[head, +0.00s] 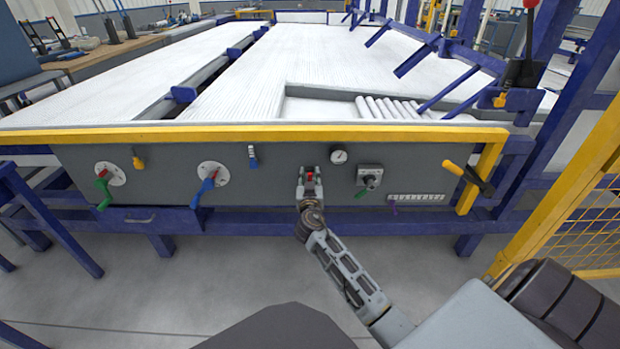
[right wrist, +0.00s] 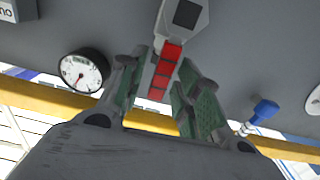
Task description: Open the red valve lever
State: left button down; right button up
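The red valve lever (right wrist: 165,70) shows in the right wrist view as a red segmented handle hanging from a light grey mount (right wrist: 184,18) on the grey panel. My right gripper (head: 310,174) is at the middle of the panel in the head view, in front of the lever, and hides most of it. In the right wrist view its two green-padded fingers stand apart, one on each side of the lever, with narrow gaps visible. Whether a fingertip touches the lever, I cannot tell. My left gripper is not in view.
A round gauge (head: 339,156) and a square fitting with a green handle (head: 369,177) sit right of the lever. A blue valve (head: 208,181), small blue lever (head: 253,157) and green valve (head: 106,185) sit left. A yellow rail (head: 230,135) runs above the panel.

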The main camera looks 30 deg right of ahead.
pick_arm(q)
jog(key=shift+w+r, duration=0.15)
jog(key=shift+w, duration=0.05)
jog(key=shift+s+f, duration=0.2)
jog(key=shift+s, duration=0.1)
pick_arm(e)
jog(key=v, duration=1.2)
jog(key=shift+f, duration=0.1)
dwell(0.6)
